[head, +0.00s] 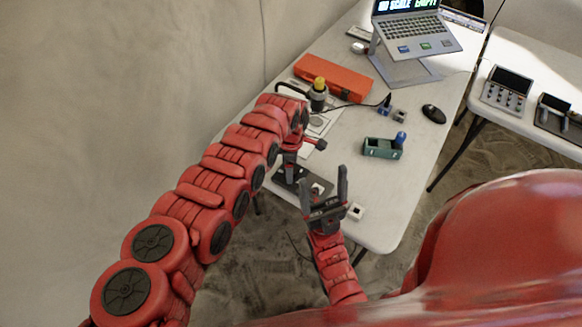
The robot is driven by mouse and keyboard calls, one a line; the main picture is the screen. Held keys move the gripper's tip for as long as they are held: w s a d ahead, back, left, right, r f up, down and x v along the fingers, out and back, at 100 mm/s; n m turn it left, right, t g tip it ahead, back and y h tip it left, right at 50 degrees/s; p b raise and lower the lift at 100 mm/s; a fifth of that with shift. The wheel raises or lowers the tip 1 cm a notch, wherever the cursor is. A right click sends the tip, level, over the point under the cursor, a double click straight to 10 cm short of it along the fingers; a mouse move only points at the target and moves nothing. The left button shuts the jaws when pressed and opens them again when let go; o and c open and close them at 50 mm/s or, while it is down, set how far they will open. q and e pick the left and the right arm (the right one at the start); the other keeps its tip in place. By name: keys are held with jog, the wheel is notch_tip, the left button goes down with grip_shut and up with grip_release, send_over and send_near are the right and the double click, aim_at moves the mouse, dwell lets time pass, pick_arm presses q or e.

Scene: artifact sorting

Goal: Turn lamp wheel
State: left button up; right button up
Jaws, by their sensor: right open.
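No part that I can name for sure as the lamp wheel shows in the head view. A grey cylinder with a yellow top (319,84) stands on the white table (375,200), beside a black curved tube (291,87). A green box (380,149) with a blue round knob (401,138) lies on the table's right half. My right gripper (324,177) is open and empty, fingers up, over the table's near edge. My left arm reaches in from the left; its gripper (291,152) is partly hidden by its own links, near a black base plate.
The black base plate (292,180) lies at the near left edge. An orange case (333,77) lies behind the yellow-topped cylinder. A laptop (418,40) stands on a raised stand at the back. A black mouse (434,114) is at the right edge. A second table (548,70) stands right.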

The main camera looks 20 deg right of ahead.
pick_arm(q)
jog(key=shift+f, duration=0.25)
grip_shut()
dwell(0.3)
